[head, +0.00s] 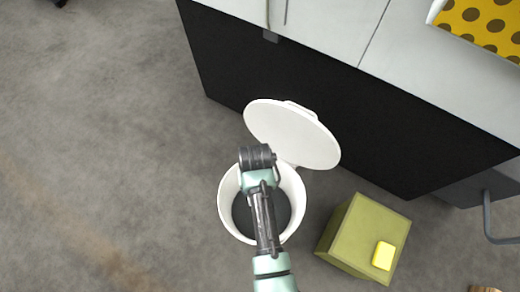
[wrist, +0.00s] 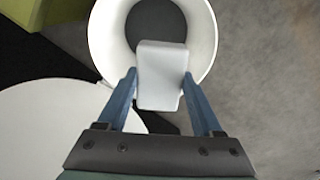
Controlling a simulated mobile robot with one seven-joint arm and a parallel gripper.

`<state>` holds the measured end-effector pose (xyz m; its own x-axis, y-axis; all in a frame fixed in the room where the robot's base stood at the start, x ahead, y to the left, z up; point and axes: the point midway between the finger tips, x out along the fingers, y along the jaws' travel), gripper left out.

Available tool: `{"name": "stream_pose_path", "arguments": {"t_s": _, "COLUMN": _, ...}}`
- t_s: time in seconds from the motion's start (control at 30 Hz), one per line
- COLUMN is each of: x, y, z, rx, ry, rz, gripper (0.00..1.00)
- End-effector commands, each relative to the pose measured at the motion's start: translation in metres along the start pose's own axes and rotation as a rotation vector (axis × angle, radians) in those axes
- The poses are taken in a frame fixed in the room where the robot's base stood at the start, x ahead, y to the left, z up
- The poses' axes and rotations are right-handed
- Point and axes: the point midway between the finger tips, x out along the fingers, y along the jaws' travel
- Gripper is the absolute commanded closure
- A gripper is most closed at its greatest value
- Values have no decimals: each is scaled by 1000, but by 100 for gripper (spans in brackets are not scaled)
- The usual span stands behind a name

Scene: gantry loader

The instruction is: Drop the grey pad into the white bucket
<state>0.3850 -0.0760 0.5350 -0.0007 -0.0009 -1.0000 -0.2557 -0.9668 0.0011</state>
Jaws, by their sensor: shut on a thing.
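The white bucket (head: 228,208) stands on the floor with its round white lid (head: 292,135) open, tilted back toward the cabinet. In the wrist view the bucket's white rim (wrist: 205,35) shows at the top, with the dark inside beyond the pad. My gripper (wrist: 160,85) is shut on the pale grey pad (wrist: 160,75), held between its two blue fingers over the bucket's opening. In the head view my arm reaches over the bucket, and the fingers and pad are hidden under the wrist. The lid also shows at the lower left of the wrist view (wrist: 50,125).
An olive box (head: 360,235) with a yellow block (head: 383,256) on top stands right of the bucket. Behind is a cabinet with a black front (head: 300,85) and a light grey top. A yellow spotted tray (head: 480,22) is at the upper right. The floor to the left is clear.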

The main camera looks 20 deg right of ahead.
Motion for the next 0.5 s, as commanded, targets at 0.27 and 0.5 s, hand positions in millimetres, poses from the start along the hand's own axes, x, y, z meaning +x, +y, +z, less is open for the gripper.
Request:
{"name": "stream_pose_path", "arguments": {"t_s": 0.27, "x": 72, "y": 25, "z": -6, "rx": 84, "ry": 3, "rz": -1, "gripper": 85}}
{"name": "stream_pose_path", "arguments": {"t_s": 0.5, "x": 87, "y": 33, "z": -7, "rx": 113, "ry": 1, "rz": -1, "gripper": 85}}
